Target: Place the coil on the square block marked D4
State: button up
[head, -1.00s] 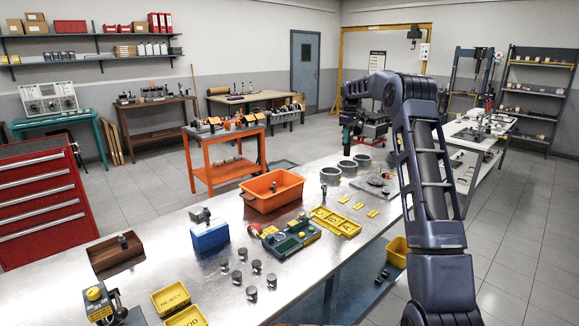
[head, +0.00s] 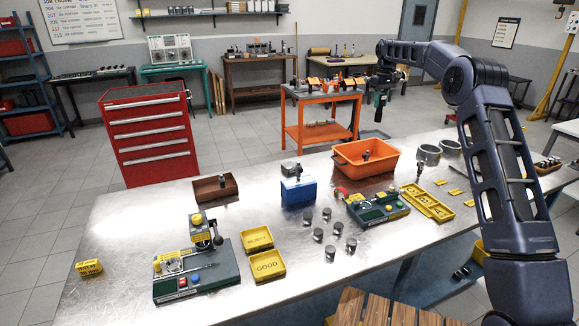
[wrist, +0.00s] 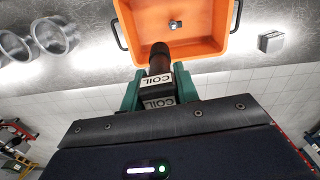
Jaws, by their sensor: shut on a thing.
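The coil (wrist: 159,80), a dark cylinder with a white base lettered COIL, is held between the green fingers of my gripper (wrist: 160,92) in the wrist view. I cannot read a D4 mark on any block, so I cannot tell which thing is the square block. A small grey block (wrist: 271,41) shows beside the bin in the wrist view.
The orange bin (head: 344,168) holds a small metal part. Near it stand a blue box (head: 298,192), a green console (head: 384,214), yellow trays and several dark cylinders. A green test stand (head: 196,281) and a yellow block (head: 88,268) are at the left. The bench's left part has bare room.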

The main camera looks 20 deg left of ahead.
jog(key=s+a, duration=0.7)
jog(key=a, duration=0.4)
jog(key=s+a+r+m, duration=0.1)
jog(key=s+a, duration=0.6)
jog(key=a, duration=0.4)
jog(key=s+a, duration=0.7)
jog(key=a, duration=0.4)
notch_tip(320, 180, down, 20)
jog(key=shift+s+d+r, duration=0.1)
jog(key=shift+r, duration=0.15)
jog(key=shift+f, duration=0.15)
jog(key=o, duration=1)
notch_tip(320, 180, up, 12)
jog(key=shift+r, duration=0.15)
